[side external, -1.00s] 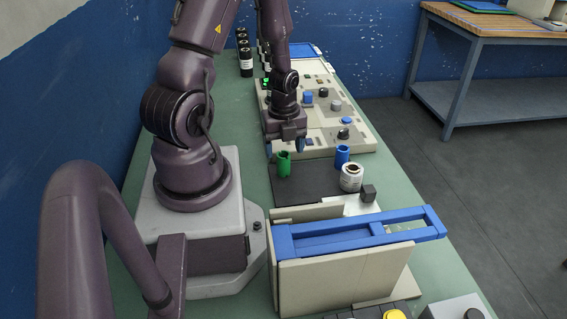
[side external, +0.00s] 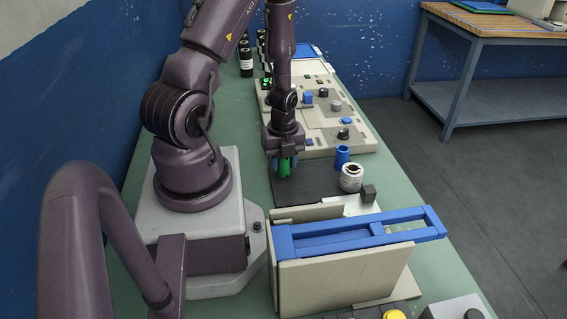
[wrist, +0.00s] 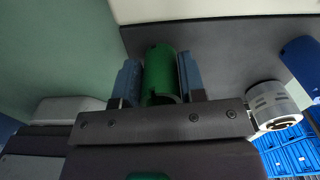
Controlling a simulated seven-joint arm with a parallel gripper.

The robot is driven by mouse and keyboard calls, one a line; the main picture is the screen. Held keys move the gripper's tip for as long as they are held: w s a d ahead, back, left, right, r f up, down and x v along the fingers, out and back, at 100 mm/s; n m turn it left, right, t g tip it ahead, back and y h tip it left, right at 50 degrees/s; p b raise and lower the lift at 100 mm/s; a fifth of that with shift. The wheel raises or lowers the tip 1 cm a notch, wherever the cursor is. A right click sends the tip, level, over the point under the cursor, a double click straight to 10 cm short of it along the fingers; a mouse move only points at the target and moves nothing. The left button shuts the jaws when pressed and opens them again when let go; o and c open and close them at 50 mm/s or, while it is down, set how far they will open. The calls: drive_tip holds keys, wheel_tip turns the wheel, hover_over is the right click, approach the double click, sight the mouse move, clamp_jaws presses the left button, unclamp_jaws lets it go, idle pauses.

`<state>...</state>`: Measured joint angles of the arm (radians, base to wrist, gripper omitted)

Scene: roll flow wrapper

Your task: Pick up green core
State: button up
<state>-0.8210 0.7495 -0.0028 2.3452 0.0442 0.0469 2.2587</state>
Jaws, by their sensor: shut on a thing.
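The green core (side external: 285,168) is a small upright green cylinder over the left part of the dark mat (side external: 310,187). My gripper (side external: 284,166) has come down over it from above, with its blue fingers on either side. In the wrist view the green core (wrist: 160,72) sits between the two blue fingers of my gripper (wrist: 160,80), which are shut on it. I cannot tell whether its base is still touching the mat.
A blue core (side external: 342,155) and a white roll (side external: 351,178) stand to the right on the mat. A dark block (side external: 368,193) is beside the roll. A beige-and-blue machine frame (side external: 345,260) stands in front. A control panel (side external: 330,125) lies behind.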

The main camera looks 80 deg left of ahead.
wheel_tip(320, 180, up, 9)
drive_tip(key=shift+r, duration=0.15)
drive_tip(key=w+a+r, duration=0.1)
drive_tip(key=a, duration=0.4)
drive_tip(key=w+a+r+n, duration=0.1)
drive_tip(key=w+a, duration=0.1)
drive_tip(key=a, duration=0.3)
drive_tip(key=w+a+r+n, duration=0.1)
drive_tip(key=w+a, duration=0.1)
drive_tip(key=a, duration=0.3)
drive_tip(key=shift+a+r, duration=0.15)
drive_tip(key=shift+a, duration=0.1)
drive_tip(key=shift+w+f, duration=0.1)
drive_tip(key=shift+f, duration=2.1)
drive_tip(key=shift+f, duration=0.6)
